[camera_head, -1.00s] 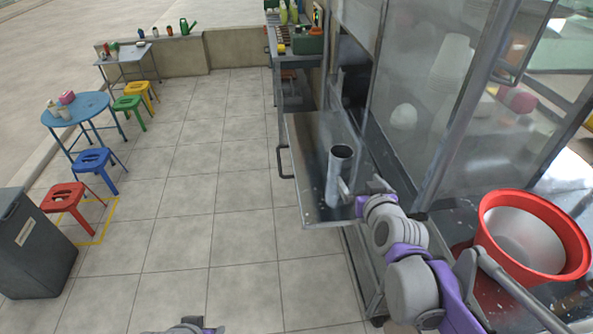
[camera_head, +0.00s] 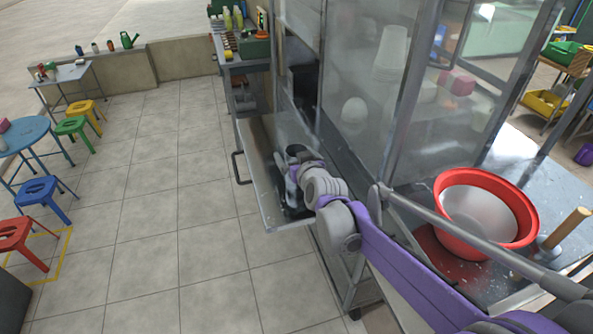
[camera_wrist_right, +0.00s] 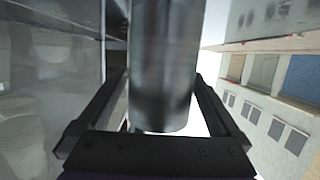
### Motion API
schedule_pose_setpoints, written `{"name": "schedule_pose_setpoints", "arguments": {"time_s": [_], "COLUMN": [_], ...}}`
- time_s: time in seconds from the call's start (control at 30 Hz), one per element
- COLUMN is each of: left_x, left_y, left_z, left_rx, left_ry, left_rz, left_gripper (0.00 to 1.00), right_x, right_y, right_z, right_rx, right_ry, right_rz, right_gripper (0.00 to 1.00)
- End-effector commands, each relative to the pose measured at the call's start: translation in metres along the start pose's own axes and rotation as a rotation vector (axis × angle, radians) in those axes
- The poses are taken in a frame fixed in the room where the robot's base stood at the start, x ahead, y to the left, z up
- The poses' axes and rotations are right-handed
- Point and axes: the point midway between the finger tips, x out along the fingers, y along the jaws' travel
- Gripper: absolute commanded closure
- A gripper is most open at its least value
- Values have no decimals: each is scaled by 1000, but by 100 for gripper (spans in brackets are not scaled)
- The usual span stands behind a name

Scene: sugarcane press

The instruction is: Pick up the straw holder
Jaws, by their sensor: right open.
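The straw holder (camera_head: 296,150) is a shiny metal cylinder standing on the metal side shelf (camera_head: 258,178) of the press cart. My right arm covers most of it in the head view. My right gripper (camera_head: 292,182) is at the holder, low over the shelf. In the right wrist view the holder (camera_wrist_right: 162,65) fills the middle, between the two dark fingers of the open gripper (camera_wrist_right: 158,90). Gaps show between it and the fingers. My left gripper is out of view.
A glass-sided cabinet (camera_head: 360,70) stands right behind the shelf. A red basin (camera_head: 455,185) sits on the cart top at right, with a wooden-handled tool (camera_head: 566,228) beside it. Tiled floor at left is free; stools and a blue table (camera_head: 22,132) stand farther left.

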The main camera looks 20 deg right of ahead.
Motion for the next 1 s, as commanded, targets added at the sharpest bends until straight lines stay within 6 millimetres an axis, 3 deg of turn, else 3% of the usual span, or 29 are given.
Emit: {"name": "schedule_pose_setpoints", "arguments": {"time_s": [0.1, 0.37, 0.9, 1.0], "left_x": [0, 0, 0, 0], "left_y": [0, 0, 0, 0], "left_z": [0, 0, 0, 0], "left_rx": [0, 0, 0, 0], "left_ry": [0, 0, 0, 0], "left_rz": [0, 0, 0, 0], "left_gripper": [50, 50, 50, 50], "right_x": [11, 13, 12, 12], "right_y": [0, 0, 0, 0], "right_z": [0, 0, 0, 0], "right_rx": [-1, -1, 0, 0], "right_ry": [0, 0, 0, 1], "right_rz": [0, 0, 0, 0], "right_gripper": [0, 0, 97, 100]}}
